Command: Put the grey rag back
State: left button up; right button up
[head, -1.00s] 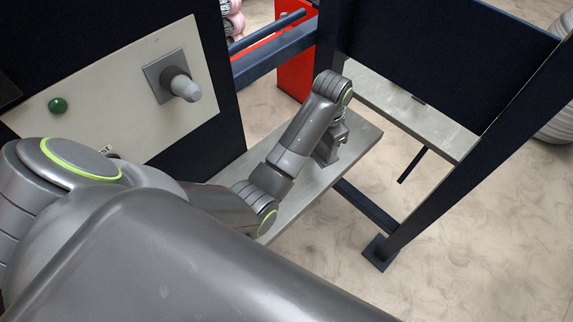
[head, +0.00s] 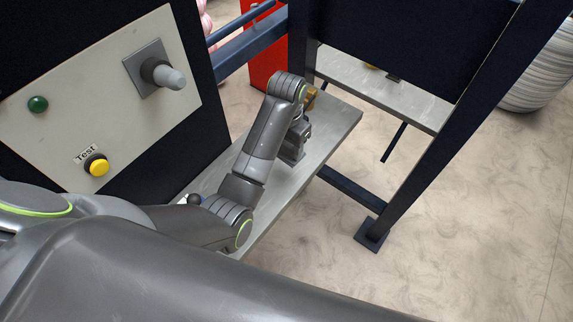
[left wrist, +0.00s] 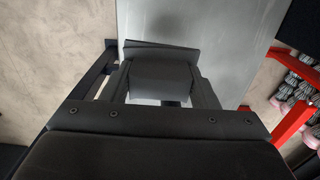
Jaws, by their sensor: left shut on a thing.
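My left arm reaches down over a grey metal shelf (head: 335,128), and my left gripper (head: 292,152) is low at its surface. The left wrist view shows the gripper (left wrist: 160,88) from behind, with a dark grey, blocky thing (left wrist: 160,72) between its fingers. This looks like the grey rag, and the gripper is shut on it. Its lower side is hidden, and I cannot tell whether it touches the shelf. My right gripper is not in view.
A panel (head: 70,130) with a green button (head: 38,104), a yellow button (head: 99,167) and a grey knob (head: 168,76) stands at left. A dark post (head: 440,130) rises at right. A yellowish thing (head: 310,99) sits behind my wrist. The shelf's right end is clear.

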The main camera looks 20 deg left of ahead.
pick_arm(q)
jog(key=shift+s+f+p, duration=0.1)
jog(key=shift+f+p, duration=0.3)
jog(key=shift+f, duration=0.3)
notch_tip(320, 180, down, 5)
jog(key=shift+r+p, duration=0.1)
jog(key=shift+p, duration=0.5)
jog(key=shift+f, duration=0.4)
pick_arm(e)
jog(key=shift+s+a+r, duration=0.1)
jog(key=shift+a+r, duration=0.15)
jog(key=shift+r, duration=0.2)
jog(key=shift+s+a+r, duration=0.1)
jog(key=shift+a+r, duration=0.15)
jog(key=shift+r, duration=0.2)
pick_arm(q)
jog(key=shift+f, duration=0.1)
jog(key=o, duration=1)
jog(key=shift+c, duration=0.2)
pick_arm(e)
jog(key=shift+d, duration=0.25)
